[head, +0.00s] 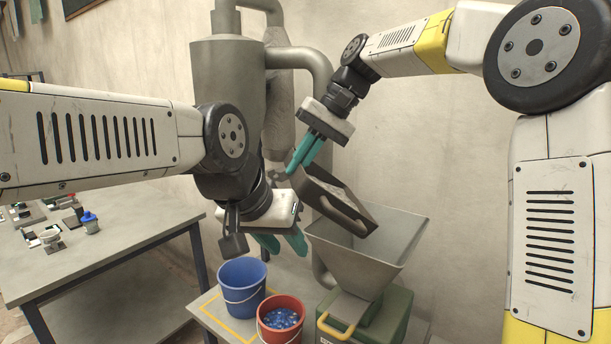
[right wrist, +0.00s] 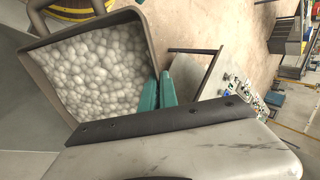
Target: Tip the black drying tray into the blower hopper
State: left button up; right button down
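The black drying tray (head: 330,207) hangs tilted above the blower hopper (head: 368,258), its handle side low over the hopper's left part. In the right wrist view the tray (right wrist: 149,38) holds a full layer of whitish round pieces (right wrist: 95,65). My right gripper (head: 296,170) is shut on the tray's edge, and its teal fingers also show in the right wrist view (right wrist: 158,92). My left gripper (head: 281,243) is below and left of the tray, its teal fingers spread and empty. The head view hides the tray's contents. The grey hopper widens upward over a green blower body (head: 385,320).
A blue bucket (head: 230,288) and a red bucket (head: 268,335) of blue bits stand left of the blower. A grey cyclone with pipes (head: 225,75) is behind my arms. A table (head: 120,245) with small parts stands at left.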

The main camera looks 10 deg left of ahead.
jog(key=d+r+y, duration=0.1)
jog(key=w+d+r+g+y, duration=0.1)
jog(key=d+y, duration=0.1)
jog(key=shift+w+d+r, duration=0.1)
jog(key=shift+w+r, duration=0.1)
jog(key=shift+r, duration=0.2)
jog(key=w+d+g+y, duration=0.4)
jog(key=w+d+y, duration=0.2)
jog(key=d+y, duration=0.4)
jog(key=shift+d+r, duration=0.3)
jog(key=shift+d, duration=2.1)
